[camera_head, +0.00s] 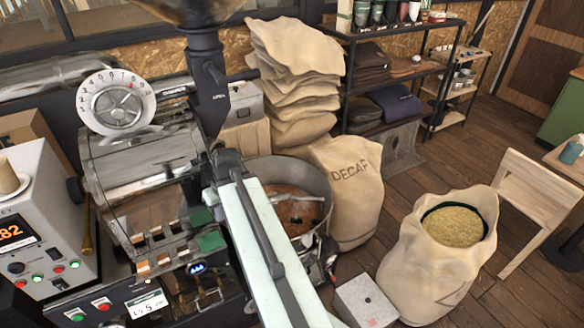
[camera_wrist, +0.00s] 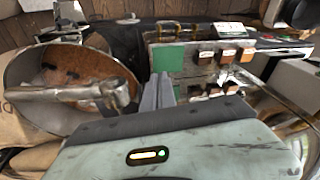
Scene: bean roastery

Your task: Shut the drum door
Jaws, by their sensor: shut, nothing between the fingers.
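The roaster's shiny metal drum (camera_head: 140,160) lies on the left in the head view, with a round white numbered dial (camera_head: 115,102) above it. I cannot clearly pick out the drum door or tell how far it stands open. Part of the roaster front shows in the wrist view as a panel with a green square (camera_wrist: 167,57) and orange tabs. My gripper (camera_wrist: 158,92) is shut and empty, its grey fingers together close to that panel's left edge. In the head view my arm hides the fingers.
The round cooling bowl (camera_wrist: 22,75) holds brown beans under a metal stirring arm (camera_wrist: 75,95), left of my fingers. A decaf sack (camera_head: 350,195), an open sack of pale beans (camera_head: 425,270) and a grey box (camera_head: 365,300) stand to the right. Wooden floor is clear between sacks and shelf.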

